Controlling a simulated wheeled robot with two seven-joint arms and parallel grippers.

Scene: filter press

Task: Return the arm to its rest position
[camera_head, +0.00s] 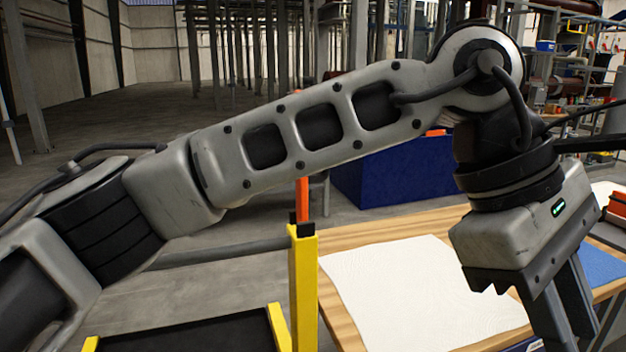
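My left arm comes in from the left and stretches across the view at a slight upward slant, then bends down at the wrist on the right. My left gripper (568,320) hangs below this wrist, over the right part of the wooden table. Its fingers run out of the bottom edge, so their tips are hidden and I cannot tell whether they are open or hold anything. My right gripper is not in view.
A white cloth sheet (415,292) lies on the wooden table (345,325). A yellow post (303,290) stands at the table's left edge, beside a black, yellow-edged tray or cart (190,335). A dark blue box (395,172) stands behind. Open floor lies at the left.

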